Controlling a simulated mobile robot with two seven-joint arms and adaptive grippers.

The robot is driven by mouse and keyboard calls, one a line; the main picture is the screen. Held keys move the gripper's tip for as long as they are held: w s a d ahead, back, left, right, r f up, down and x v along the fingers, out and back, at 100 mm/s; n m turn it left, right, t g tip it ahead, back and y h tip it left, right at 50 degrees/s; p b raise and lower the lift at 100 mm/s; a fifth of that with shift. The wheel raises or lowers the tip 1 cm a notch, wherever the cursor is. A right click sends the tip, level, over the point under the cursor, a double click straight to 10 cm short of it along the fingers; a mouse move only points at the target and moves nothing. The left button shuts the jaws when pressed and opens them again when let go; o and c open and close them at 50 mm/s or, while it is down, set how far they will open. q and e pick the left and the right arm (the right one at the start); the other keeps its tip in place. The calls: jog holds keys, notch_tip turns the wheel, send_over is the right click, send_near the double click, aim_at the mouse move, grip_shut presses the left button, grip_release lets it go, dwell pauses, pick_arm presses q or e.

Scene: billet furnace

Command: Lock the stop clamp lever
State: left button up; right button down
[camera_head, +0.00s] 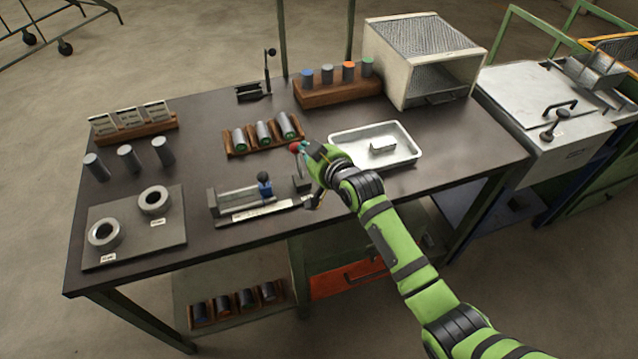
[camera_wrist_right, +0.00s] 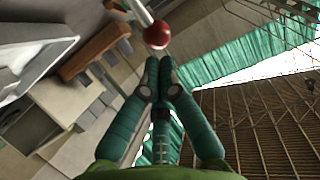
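The stop clamp lever shows as a red ball knob (camera_head: 295,147) above the right end of the measuring fixture (camera_head: 240,198). In the right wrist view the red knob (camera_wrist_right: 157,35) sits on a pale rod, just beyond my fingertips. My right gripper (camera_head: 306,153) is beside the knob, and its two fingers (camera_wrist_right: 159,78) are together at the tips with nothing visible between them. Whether the tips touch the knob I cannot tell. My left gripper is not in view.
A metal tray (camera_head: 402,160) with a small block lies right of my gripper. A wooden rack (camera_head: 240,151) of cylinders stands behind the fixture. A plate (camera_head: 120,250) with two rings lies at left.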

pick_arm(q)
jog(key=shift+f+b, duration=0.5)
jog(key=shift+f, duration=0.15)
pick_arm(e)
jog(key=shift+w+a+f, duration=0.1)
jog(key=shift+w+a, duration=0.1)
jog(key=shift+w, duration=0.35)
jog(key=shift+w+a, duration=0.2)
jog(key=shift+w, duration=0.35)
